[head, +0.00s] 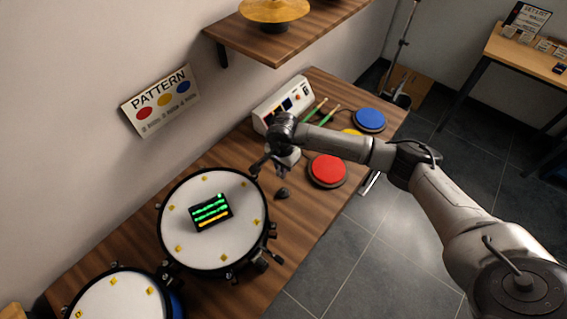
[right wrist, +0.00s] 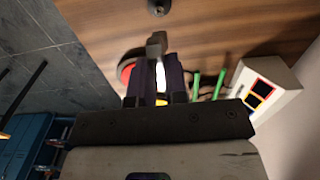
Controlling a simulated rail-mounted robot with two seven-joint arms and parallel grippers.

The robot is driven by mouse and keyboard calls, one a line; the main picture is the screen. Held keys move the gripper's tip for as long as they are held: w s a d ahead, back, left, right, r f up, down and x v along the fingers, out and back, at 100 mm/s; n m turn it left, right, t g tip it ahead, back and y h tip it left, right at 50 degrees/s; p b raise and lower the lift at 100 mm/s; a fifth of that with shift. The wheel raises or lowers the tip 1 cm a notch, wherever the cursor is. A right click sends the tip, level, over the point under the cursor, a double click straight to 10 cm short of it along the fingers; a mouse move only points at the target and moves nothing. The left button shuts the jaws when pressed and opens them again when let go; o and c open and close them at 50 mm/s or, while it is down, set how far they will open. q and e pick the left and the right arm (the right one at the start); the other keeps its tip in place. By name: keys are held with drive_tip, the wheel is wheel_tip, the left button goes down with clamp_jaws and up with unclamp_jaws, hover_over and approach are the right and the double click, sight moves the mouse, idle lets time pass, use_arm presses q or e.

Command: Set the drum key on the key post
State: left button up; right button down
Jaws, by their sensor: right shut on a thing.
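My right gripper (head: 270,166) is over the wooden table, just right of the large drum. It is shut on a small grey piece, seemingly the drum key (right wrist: 156,42), which shows at its fingertips in the right wrist view. I cannot make out the key clearly in the head view. A small dark piece, likely the key post (head: 282,193), stands on the table below and slightly right of the gripper. It seems to show as a round metal knob (right wrist: 158,7) in the right wrist view, apart from the key. My left gripper is not in view.
The large drum (head: 180,212) carries a lit display (head: 211,212). A red pad (head: 327,170), a blue pad (head: 369,120), green sticks (head: 322,116) and a white box (head: 283,104) lie farther along the table (head: 318,217). A shelf (head: 285,38) with a cymbal (head: 274,10) hangs above.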

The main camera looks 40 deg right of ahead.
drive_tip(key=shift+s+d+f, duration=0.1)
drive_tip(key=shift+d+f, duration=0.1)
drive_tip(key=shift+f, duration=0.25)
drive_tip(key=shift+f+b, duration=0.95)
drive_tip(key=shift+f, duration=0.3)
drive_tip(key=shift+f+b, duration=0.55)
drive_tip(key=shift+f, duration=0.35)
drive_tip(key=shift+a, duration=0.1)
drive_tip(key=shift+f+b, duration=0.3)
drive_tip(key=shift+f, duration=0.05)
drive_tip(key=shift+f+b, duration=0.6)
drive_tip(key=shift+f, duration=0.1)
drive_tip(key=shift+f+b, duration=0.45)
drive_tip(key=shift+f, duration=0.1)
drive_tip(key=shift+r, duration=0.1)
